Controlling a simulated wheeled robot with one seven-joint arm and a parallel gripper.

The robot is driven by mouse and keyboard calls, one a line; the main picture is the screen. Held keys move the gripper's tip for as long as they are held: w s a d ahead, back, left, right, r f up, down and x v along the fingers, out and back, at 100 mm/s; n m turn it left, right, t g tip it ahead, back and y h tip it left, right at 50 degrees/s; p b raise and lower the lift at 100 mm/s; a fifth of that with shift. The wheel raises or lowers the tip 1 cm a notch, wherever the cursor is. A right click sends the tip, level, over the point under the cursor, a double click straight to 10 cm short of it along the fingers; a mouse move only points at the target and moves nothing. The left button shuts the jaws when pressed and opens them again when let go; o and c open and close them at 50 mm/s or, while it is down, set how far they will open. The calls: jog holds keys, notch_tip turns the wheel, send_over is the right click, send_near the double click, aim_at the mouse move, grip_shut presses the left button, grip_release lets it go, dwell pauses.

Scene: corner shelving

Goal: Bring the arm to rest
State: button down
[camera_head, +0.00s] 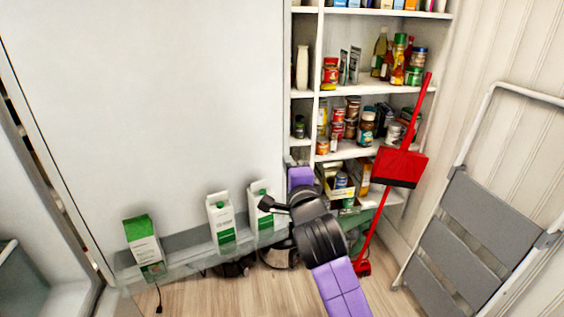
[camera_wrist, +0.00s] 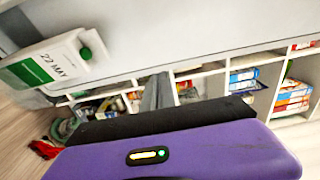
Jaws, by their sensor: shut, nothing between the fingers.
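My gripper (camera_head: 292,161) is at the end of my purple and black arm, in front of the left edge of the corner shelving (camera_head: 318,80). Its grey fingers also show in the wrist view (camera_wrist: 158,92), pressed together with nothing held. The arm is raised and bent, and hides part of the low shelves and the floor behind it.
A green and white carton (camera_head: 143,243), a middle carton (camera_head: 221,222) and a right carton (camera_head: 256,203) stand on a clear door ledge (camera_head: 192,250). The right carton is close beside my arm. A red broom and dustpan (camera_head: 400,166) and a folding step ladder (camera_head: 470,225) stand at right.

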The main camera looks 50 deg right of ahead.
jog(key=s, duration=0.1)
jog(key=s+a, duration=0.1)
jog(key=s, duration=0.3)
jog(key=shift+s+a+b, duration=0.1)
jog(key=shift+a+b, duration=0.25)
